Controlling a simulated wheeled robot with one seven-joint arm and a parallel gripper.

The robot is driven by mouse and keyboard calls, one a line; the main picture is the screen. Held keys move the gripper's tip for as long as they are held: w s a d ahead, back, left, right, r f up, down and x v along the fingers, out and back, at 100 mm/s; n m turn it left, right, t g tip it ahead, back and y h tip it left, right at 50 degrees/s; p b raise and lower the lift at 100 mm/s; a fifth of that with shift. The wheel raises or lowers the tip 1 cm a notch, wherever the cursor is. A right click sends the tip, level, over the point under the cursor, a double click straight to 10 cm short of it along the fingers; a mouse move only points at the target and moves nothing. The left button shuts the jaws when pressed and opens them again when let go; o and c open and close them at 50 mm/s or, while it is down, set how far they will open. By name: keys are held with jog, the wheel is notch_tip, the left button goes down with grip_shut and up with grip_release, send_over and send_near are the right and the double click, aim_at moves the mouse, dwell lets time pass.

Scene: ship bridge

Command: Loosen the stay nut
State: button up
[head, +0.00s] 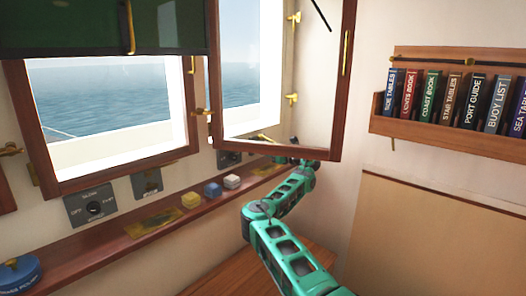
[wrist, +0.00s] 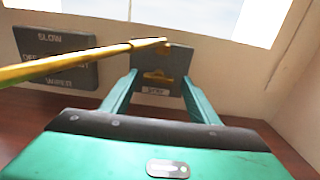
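A brass wing-shaped nut (wrist: 154,78) sits on a dark wall plate (wrist: 178,58), above a small label too small to read surely. A brass stay rod (wrist: 70,65) crosses the wrist view from the left and ends above the nut. My gripper (wrist: 158,82) is open. Its two teal fingers point at the plate, one on each side of the nut in the picture. I cannot tell how much depth lies between fingertips and nut. In the head view my gripper (head: 287,160) is small and partly hidden by the open window's frame (head: 285,148); the nut cannot be made out there.
A wiper switch panel (wrist: 55,57) is left of the plate. A bookshelf (head: 455,139) hangs at right.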

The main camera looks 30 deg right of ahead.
jog(key=shift+r, duration=0.2)
jog(key=shift+s, duration=0.2)
jog(key=v, duration=1)
jog(key=shift+d, duration=0.1)
